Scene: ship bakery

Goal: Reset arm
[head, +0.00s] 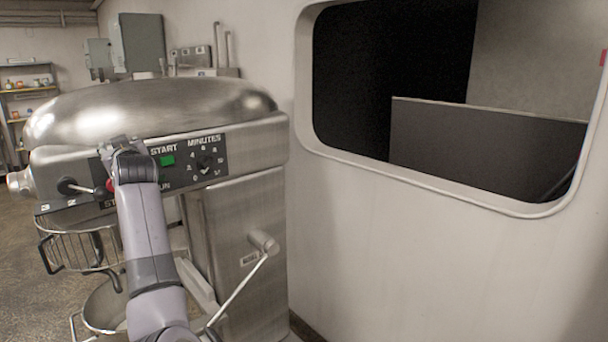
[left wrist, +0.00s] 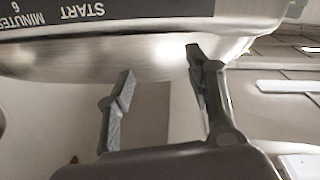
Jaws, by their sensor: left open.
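My left gripper (head: 122,148) is raised in front of the control panel of a large steel mixer (head: 225,145). In the head view its arm covers part of the panel, and the fingers are hard to make out. In the left wrist view the two fingers of the left gripper (left wrist: 160,68) are spread with nothing between them. The mixer's steel underside and the panel with START (left wrist: 82,12) lie just beyond them, at the top of that view. I cannot tell whether the fingers touch the mixer. My right gripper is not in view.
A green button (head: 167,160) and a minutes dial (head: 206,162) are on the panel. The wire guard (head: 80,248) and bowl (head: 100,312) sit below the mixer head. A lever (head: 262,243) sticks out at the right. A wall with a window opening (head: 400,165) stands to the right.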

